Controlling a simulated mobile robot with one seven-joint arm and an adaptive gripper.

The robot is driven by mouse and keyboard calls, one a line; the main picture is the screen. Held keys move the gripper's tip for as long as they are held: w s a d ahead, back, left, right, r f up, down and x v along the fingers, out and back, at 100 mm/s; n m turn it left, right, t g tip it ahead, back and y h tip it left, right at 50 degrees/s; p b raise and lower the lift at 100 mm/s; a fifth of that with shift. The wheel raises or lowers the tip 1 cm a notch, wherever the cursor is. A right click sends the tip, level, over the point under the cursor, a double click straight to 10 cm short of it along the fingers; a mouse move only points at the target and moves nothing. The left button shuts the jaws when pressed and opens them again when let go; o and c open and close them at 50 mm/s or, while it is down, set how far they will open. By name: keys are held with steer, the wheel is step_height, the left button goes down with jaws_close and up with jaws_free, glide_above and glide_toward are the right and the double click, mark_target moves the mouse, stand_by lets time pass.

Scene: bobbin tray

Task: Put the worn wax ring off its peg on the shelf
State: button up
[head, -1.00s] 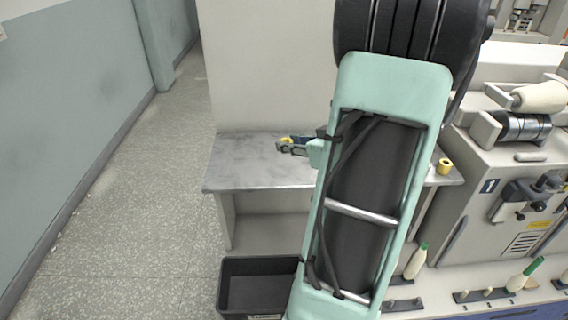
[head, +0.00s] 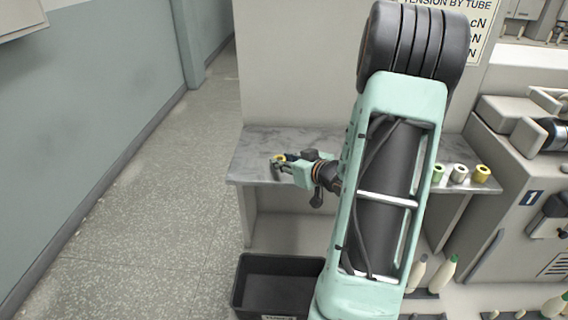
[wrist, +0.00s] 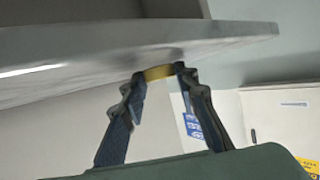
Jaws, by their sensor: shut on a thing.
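My gripper (head: 277,162) is over the left part of the grey shelf (head: 250,145) in the head view. It is shut on a small yellow ring (head: 282,157), seen as the worn wax ring. In the wrist view the yellow ring (wrist: 158,72) sits between the two fingertips (wrist: 157,76), close to the shelf surface (wrist: 60,55). I cannot tell whether the ring touches the shelf. The fingers partly cover the ring, and no peg shows near it.
At the shelf's right stand a green ring (head: 438,172), a white ring (head: 459,173) and another yellow ring (head: 482,173). A black bin (head: 278,262) sits on the floor below. A grey machine (head: 520,190) is at the right. The shelf's left end is free.

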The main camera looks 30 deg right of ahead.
steer(key=shift+s+f+b, duration=0.2)
steer(key=shift+f+b, duration=0.2)
steer(key=shift+f, duration=0.25)
steer(key=o, duration=0.7)
steer(key=shift+a+f, duration=0.2)
steer(key=shift+o, duration=0.2)
steer(key=shift+d+r+p, duration=0.1)
steer(key=shift+r+p, duration=0.35)
steer(key=shift+r, duration=0.05)
steer(key=p+v, duration=0.2)
steer(key=v, duration=1)
steer(key=shift+r, duration=0.35)
